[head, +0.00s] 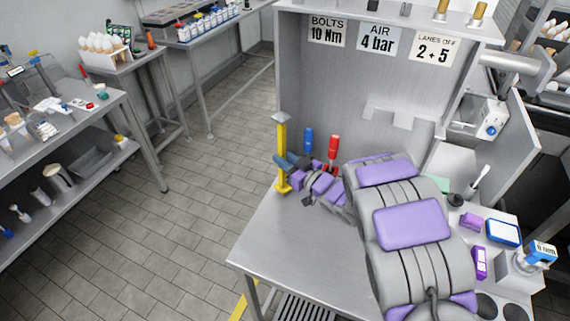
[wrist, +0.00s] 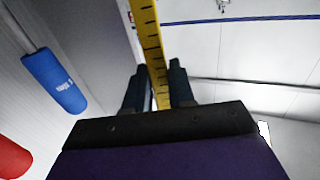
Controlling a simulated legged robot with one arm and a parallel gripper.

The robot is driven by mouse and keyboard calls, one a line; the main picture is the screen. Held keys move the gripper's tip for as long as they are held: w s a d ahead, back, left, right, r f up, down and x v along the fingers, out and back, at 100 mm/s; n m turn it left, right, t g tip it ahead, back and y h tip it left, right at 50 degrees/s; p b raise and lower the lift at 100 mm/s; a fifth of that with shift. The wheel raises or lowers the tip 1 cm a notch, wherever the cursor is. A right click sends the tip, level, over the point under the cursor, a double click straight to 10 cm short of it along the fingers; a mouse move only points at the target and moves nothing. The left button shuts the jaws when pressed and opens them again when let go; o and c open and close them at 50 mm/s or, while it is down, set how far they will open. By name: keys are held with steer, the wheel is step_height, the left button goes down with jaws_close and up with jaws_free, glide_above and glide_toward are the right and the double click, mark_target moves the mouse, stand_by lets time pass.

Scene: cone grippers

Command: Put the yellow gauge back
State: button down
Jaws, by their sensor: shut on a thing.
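The yellow gauge (head: 282,155) stands upright near the left back of the metal bench, with a grey cap at its top and a yellow foot at its bottom. My gripper (head: 284,163) is shut around its lower shaft. In the wrist view the yellow gauge (wrist: 150,45) shows dark scale marks, and its shaft passes between the two dark fingers of my gripper (wrist: 160,88). I cannot tell whether its foot touches the bench. My purple and grey arm hides much of the bench's middle.
A blue-handled tool (head: 308,140) and a red-handled tool (head: 333,148) stand close to the right of the gauge. The back panel (head: 330,85) carries signs. A blue-topped device (head: 541,252) and small boxes stand at the bench's right. The bench's front left (head: 290,235) is clear.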

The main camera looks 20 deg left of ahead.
steer(key=shift+a+f, duration=0.7)
steer(key=shift+a, duration=0.2)
steer(key=c, duration=1.3)
jaws_free()
steer(key=shift+d, duration=0.15)
steer(key=o, duration=0.3)
steer(key=shift+d+r, duration=0.2)
steer(key=shift+d, duration=0.6)
steer(key=shift+o, duration=0.2)
steer(key=shift+a, duration=0.1)
steer(key=shift+s+a+f, duration=0.1)
